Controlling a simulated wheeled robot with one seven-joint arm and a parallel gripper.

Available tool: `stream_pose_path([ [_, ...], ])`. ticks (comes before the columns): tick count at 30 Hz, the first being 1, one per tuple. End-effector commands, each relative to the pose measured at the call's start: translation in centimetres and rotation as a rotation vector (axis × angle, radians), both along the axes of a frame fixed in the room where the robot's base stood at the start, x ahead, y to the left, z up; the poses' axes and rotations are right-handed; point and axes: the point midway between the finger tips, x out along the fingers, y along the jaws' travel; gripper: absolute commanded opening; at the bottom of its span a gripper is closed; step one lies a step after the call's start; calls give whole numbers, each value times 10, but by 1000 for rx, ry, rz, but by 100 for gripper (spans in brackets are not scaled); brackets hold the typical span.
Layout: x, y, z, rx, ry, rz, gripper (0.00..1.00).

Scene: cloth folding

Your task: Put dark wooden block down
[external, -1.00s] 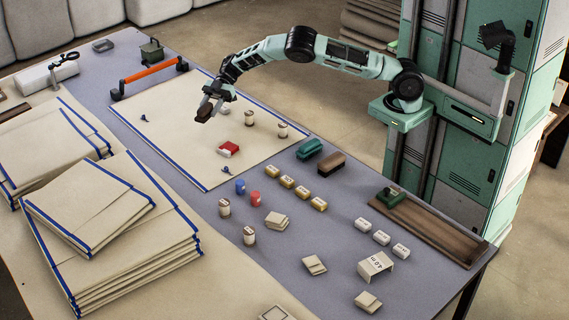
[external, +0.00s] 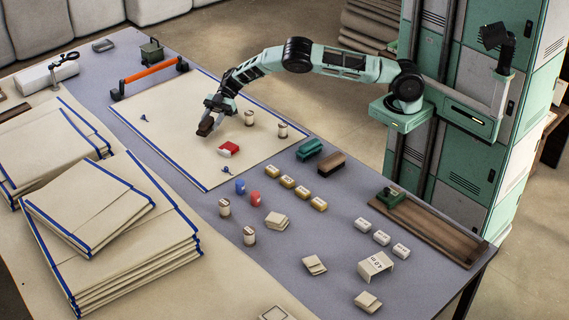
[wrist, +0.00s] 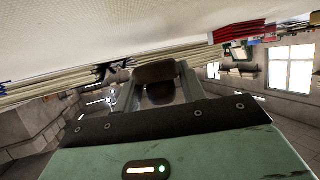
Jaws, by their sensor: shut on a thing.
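A dark wooden block (external: 206,127) is held between the fingers of my gripper (external: 212,117), low over the beige blue-edged cloth on the table. In the wrist view the block (wrist: 158,74) sits between the two fingers of my gripper (wrist: 157,92), close to the pale cloth surface. I cannot tell whether the block touches the cloth (external: 190,160).
A red and white item (external: 228,149) lies on the cloth just in front of the block. Two pale cylinders (external: 249,118) stand on the cloth to the right. Stacked folded cloths (external: 110,240) fill the left. Several small blocks and tags stand at the front right.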

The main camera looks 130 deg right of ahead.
Motion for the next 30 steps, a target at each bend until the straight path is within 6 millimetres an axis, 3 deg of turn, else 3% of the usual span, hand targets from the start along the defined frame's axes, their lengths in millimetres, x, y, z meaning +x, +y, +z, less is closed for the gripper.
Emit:
stream_pose_path([
  [8,-1,2,-14,3,4,-1,14],
  [9,-1,2,-15,3,6,-1,46],
  [11,-1,2,-16,3,6,-1,62],
  [20,-1,2,-16,4,7,-1,62],
  [24,-1,2,-4,3,7,-1,62],
  [30,-35,-14,14,4,5,-5,62],
])
